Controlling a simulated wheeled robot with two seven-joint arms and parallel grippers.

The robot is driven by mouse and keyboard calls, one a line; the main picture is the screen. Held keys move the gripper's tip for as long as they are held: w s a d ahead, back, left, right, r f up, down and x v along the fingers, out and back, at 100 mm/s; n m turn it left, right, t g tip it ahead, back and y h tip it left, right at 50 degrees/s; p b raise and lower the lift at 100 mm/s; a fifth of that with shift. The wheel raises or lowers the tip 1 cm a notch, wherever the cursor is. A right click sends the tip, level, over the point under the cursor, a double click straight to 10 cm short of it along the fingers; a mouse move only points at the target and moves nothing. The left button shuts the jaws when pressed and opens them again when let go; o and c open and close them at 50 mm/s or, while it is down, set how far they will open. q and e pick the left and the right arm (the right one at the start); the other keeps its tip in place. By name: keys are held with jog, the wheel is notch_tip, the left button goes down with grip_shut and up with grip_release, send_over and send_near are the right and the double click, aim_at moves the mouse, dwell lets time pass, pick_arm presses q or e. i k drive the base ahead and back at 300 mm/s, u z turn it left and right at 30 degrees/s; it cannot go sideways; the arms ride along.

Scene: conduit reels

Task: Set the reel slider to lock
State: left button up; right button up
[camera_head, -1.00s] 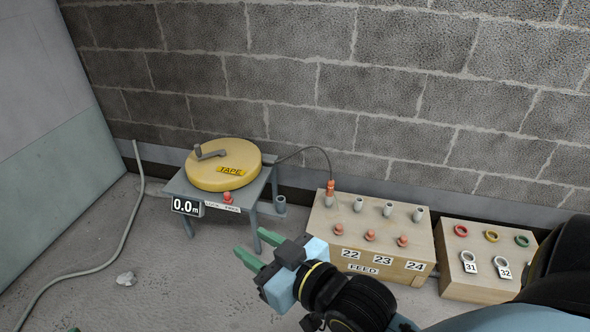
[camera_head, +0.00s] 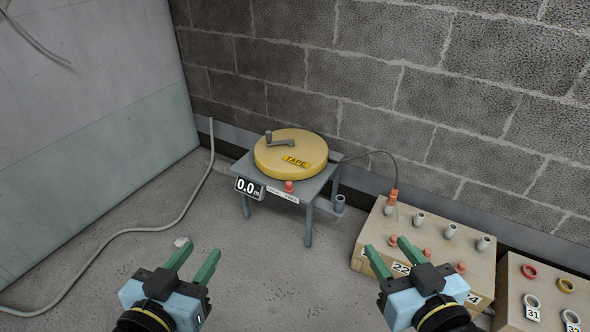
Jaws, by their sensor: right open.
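The yellow tape reel (camera_head: 280,154) with a grey crank handle lies on a small grey table (camera_head: 317,185) by the wall. The reel slider, a red knob (camera_head: 289,186), sits on a white labelled strip (camera_head: 277,193) at the table's front edge; the lettering is too small to read. A display (camera_head: 248,188) beside it reads 0.0 m. My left gripper (camera_head: 194,262) is open and empty, low and in front of the table to the left. My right gripper (camera_head: 393,257) is open and empty, and overlaps the front of the feed box in the picture.
The wooden feed box (camera_head: 362,250) with grey tubes and red knobs stands right of the table; a cable runs from the reel to it. Another box (camera_head: 510,290) with rings stands further right. A pale hose (camera_head: 192,203) lies on the left floor.

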aim_at(289, 189)
jog(key=k, duration=0.7)
jog(key=z, duration=0.3)
jog(key=i, duration=0.45)
jog(key=z, duration=0.8)
jog(key=i, duration=1.15)
jog(key=u, duration=0.7)
jog(key=i, duration=0.55)
jog(key=u, duration=0.4)
